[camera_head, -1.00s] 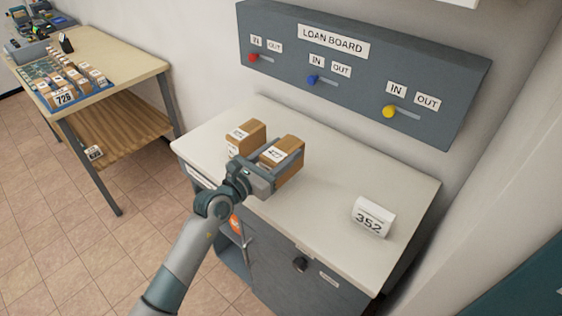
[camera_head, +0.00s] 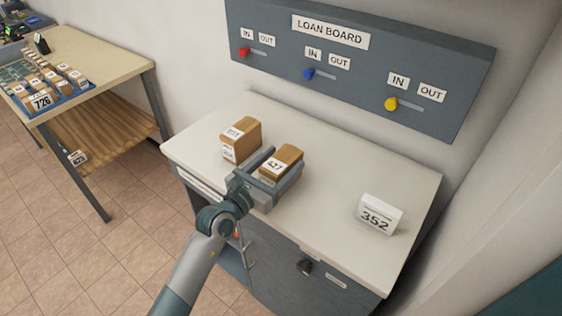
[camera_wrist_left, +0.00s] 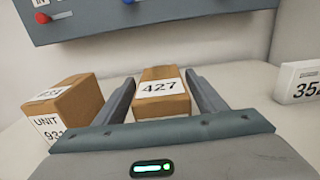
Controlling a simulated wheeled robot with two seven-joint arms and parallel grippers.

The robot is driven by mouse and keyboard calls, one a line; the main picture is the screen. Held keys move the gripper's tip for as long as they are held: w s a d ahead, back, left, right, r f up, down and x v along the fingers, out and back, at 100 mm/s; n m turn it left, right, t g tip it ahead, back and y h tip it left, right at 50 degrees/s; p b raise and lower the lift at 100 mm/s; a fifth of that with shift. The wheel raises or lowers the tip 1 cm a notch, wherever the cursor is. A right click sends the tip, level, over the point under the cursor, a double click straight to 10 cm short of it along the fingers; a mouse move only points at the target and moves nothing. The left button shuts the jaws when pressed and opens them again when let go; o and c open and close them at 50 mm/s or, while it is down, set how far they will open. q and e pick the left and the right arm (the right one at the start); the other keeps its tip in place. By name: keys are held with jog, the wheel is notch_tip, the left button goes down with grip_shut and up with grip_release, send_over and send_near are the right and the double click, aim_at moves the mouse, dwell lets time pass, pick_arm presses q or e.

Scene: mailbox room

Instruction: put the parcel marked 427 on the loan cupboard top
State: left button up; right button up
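The parcel marked 427 (camera_head: 280,163) is a brown box with a white label. It stands on the pale loan cupboard top (camera_head: 325,190). It also shows in the left wrist view (camera_wrist_left: 162,92), with its label facing the camera. My left gripper (camera_head: 285,160) is open around it, one finger on each side. In the left wrist view, gaps show between the parcel and both fingers (camera_wrist_left: 162,90). The parcel's lower part is partly hidden by the gripper. My right gripper is not in view.
Another brown parcel (camera_head: 241,140) stands close to the left finger; the wrist view shows its label beginning 931. A white 352 sign (camera_head: 379,214) stands at the right. The Loan Board (camera_head: 360,70) is on the wall behind. A table with a parcel tray (camera_head: 75,98) is at left.

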aim_at(267, 176)
pick_arm(q)
jog(key=shift+r, duration=0.2)
jog(key=shift+s+a, duration=0.25)
jog(key=b+v, duration=0.2)
jog(key=v, duration=0.8)
jog(key=shift+s, duration=0.1)
jog(key=shift+s+a+b, duration=0.3)
jog(key=shift+s+b, duration=0.05)
jog(key=shift+s, duration=0.15)
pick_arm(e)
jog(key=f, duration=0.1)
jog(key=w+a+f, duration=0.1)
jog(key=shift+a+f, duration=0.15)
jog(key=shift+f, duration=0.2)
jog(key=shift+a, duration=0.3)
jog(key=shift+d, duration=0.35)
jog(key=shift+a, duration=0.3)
